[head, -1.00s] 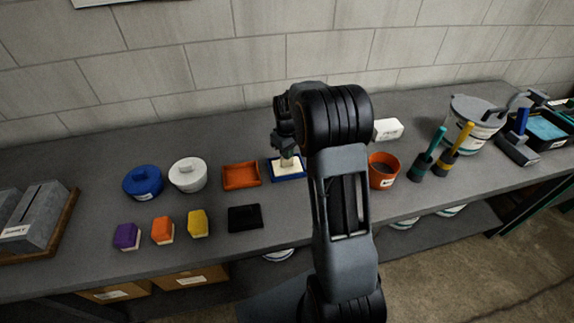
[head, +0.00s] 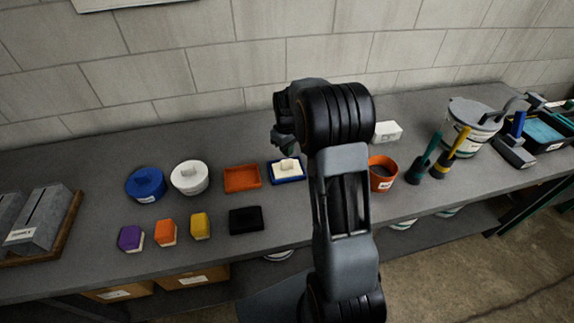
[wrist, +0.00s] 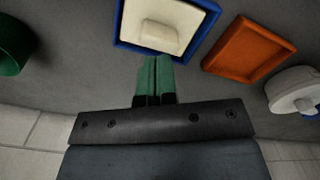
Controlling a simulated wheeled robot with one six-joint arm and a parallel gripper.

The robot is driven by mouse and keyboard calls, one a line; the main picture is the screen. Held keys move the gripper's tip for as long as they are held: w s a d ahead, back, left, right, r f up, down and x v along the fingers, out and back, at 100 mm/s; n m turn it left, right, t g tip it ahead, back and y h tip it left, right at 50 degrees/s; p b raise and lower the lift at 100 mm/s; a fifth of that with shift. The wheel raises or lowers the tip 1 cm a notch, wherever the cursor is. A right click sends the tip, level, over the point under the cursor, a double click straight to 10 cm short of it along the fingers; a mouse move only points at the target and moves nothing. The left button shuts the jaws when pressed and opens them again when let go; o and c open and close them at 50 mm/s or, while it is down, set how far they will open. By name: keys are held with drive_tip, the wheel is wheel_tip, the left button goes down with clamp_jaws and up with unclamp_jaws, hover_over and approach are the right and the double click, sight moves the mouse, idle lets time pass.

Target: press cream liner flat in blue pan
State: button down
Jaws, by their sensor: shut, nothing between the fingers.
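The blue pan (head: 289,182) sits on the bench, left of my arm in the head view. The cream liner (head: 278,173) lies inside it, with a raised cream block on its middle. In the wrist view the pan (wrist: 207,32) is cut off by the top edge, and the liner (wrist: 126,33) and block (wrist: 163,23) show within its rim. My gripper (wrist: 154,60) is shut and empty, its green fingertips in front of the pan's near rim in that view. In the head view my wrist is above and right of the pan; the fingertips are hard to make out.
A black block (head: 246,220) lies in front. An orange pot (head: 382,173) is right of my arm. A green round object (wrist: 12,45) shows in the wrist view.

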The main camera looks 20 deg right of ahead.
sight(287, 160)
wheel_tip(287, 160, up, 5)
drive_tip(key=p, duration=0.3)
idle(0.6)
drive_tip(key=shift+s+f+m, duration=0.1)
drive_tip(key=shift+f+m, duration=0.15)
drive_tip(key=shift+m, duration=0.25)
drive_tip(key=s+a+r+m+t, duration=0.1)
drive_tip(key=s+a+r, duration=0.2)
drive_tip(key=s, duration=0.4)
drive_tip(key=s+a+r+m+t, duration=0.1)
drive_tip(key=s+a+r+t, duration=0.1)
drive_tip(key=s+a+r, duration=0.2)
drive_tip(key=s+a+r+m+t, duration=0.1)
drive_tip(key=s+a+r, duration=0.2)
drive_tip(key=s, duration=0.8)
drive_tip(key=shift+a+r+t, duration=0.2)
drive_tip(key=shift+r+t, duration=0.2)
drive_tip(key=shift+r, duration=0.9)
